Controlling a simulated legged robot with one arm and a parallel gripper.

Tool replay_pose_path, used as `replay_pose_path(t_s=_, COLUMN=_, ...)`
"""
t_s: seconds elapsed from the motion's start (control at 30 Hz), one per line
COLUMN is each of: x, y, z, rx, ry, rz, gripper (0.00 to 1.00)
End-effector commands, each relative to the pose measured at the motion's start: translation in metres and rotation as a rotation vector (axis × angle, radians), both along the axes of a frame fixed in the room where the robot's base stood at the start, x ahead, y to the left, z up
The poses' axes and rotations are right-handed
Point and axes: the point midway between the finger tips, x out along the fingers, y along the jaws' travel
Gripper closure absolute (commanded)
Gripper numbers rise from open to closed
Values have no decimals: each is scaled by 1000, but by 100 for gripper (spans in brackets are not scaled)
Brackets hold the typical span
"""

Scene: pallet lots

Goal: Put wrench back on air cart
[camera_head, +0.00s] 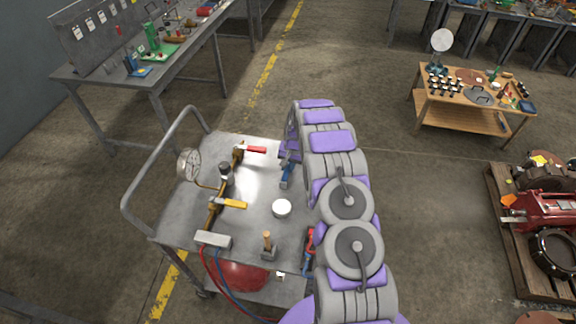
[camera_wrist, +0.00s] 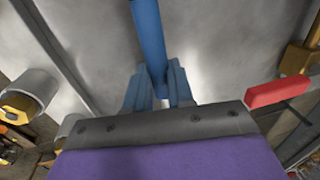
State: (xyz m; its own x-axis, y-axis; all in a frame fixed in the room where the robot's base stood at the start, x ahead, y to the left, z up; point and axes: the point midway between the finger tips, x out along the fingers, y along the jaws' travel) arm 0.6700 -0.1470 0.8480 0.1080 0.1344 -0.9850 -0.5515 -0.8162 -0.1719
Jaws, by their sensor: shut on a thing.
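My gripper (camera_wrist: 157,92) is shut on a blue bar-like handle (camera_wrist: 148,35), which I take to be the wrench. Its far end runs out of the top of the wrist view, and its jaw shape cannot be made out. In the head view the blue piece (camera_head: 286,179) shows at the end of my arm, over the right part of the air cart's grey top (camera_head: 235,172). I cannot tell whether it touches the top. My arm hides the cart's right edge.
The cart top carries a gauge (camera_head: 188,164), brass valves with a red lever (camera_head: 256,150) and a yellow lever (camera_head: 235,204), a white round item (camera_head: 282,208), a wooden-handled tool (camera_head: 267,245) and a red-and-blue tool (camera_head: 309,245). A loaded pallet (camera_head: 507,235) lies at right.

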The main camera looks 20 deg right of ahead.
Motion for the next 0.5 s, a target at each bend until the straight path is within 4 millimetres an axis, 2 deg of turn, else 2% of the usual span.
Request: replay_pose_path(t_s=0.5, x=0, y=0, z=-7, rx=-1, ry=-1, rz=0, gripper=100)
